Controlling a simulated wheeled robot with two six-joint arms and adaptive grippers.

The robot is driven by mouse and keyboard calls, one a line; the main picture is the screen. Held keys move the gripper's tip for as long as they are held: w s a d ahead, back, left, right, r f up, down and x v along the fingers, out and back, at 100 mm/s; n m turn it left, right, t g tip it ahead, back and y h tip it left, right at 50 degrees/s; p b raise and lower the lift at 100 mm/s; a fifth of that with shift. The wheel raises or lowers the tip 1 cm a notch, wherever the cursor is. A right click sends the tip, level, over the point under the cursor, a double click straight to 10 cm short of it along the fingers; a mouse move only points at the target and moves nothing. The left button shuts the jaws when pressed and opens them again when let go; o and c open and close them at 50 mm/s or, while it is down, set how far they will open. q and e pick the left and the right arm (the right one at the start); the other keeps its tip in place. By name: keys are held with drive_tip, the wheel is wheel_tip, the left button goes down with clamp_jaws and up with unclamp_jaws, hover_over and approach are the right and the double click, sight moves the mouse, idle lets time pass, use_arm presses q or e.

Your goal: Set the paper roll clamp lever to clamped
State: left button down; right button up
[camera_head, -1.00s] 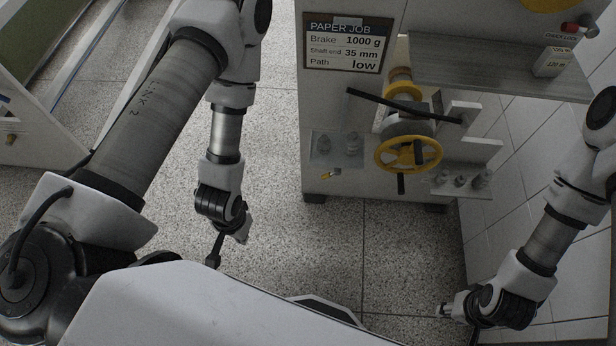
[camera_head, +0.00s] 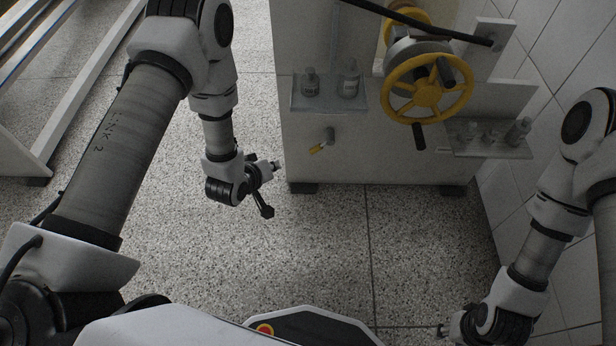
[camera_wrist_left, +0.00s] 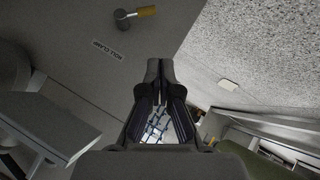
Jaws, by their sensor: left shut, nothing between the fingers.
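The roll clamp lever (camera_head: 323,142), a small grey knob with a yellow-tipped handle, is on the lower left front of the machine cabinet. It also shows at the top of the left wrist view (camera_wrist_left: 135,14), above a "ROLL CLAMP" label (camera_wrist_left: 108,48). My left gripper (camera_head: 272,167) is to the left of the lever and lower in the head view, apart from it. In the left wrist view its fingers (camera_wrist_left: 160,66) are together and empty. My right gripper (camera_head: 444,330) is at the bottom right, far from the lever; its fingers are too small to read.
A shelf with bottles (camera_head: 330,98) sits just above the lever. A yellow handwheel (camera_head: 428,90) with dark handles is to its right, above another bottle shelf (camera_head: 490,148). The floor (camera_head: 330,240) in front of the cabinet is clear.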

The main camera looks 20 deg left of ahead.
use_arm(q)
drive_tip(key=w+d+f+n+t+b, duration=0.2)
drive_tip(key=w+d+f+t+b, duration=0.1)
drive_tip(key=w+f+b, duration=1)
drive_tip(key=w+d+b, duration=0.1)
drive_tip(key=w+b, duration=0.2)
drive_tip(key=w, duration=0.2)
drive_tip(key=shift+f+h, duration=0.3)
drive_tip(key=shift+f, duration=0.05)
use_arm(e)
wheel_tip(320, 180, down, 20)
drive_tip(key=shift+f, duration=0.2)
